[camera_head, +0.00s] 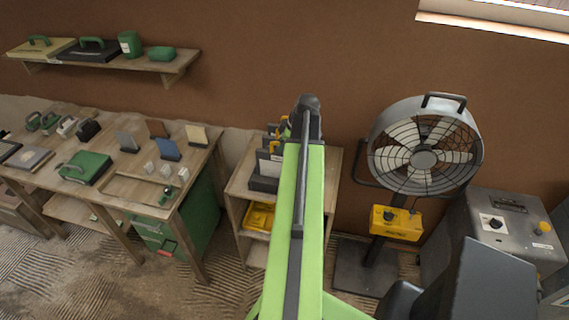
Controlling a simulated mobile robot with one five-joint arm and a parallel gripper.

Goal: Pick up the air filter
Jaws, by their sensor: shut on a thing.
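I cannot pick out the air filter with certainty. A grey-white panel in a dark holder (266,168) stands on the top of a small wooden stand (238,188), just left of my arm. Some small yellow and dark pieces (273,129) show behind it, partly covered by my arm. My green arm runs up the middle of the view and ends in a dark joint above the stand. My gripper is hidden behind the arm, and so is anything it holds.
A yellow case (260,217) sits on the stand's lower shelf. A large fan (424,158) with a yellow box stands right of it, near a grey machine (505,235). A workbench (118,190) with tools is at left, below a wall shelf (125,64).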

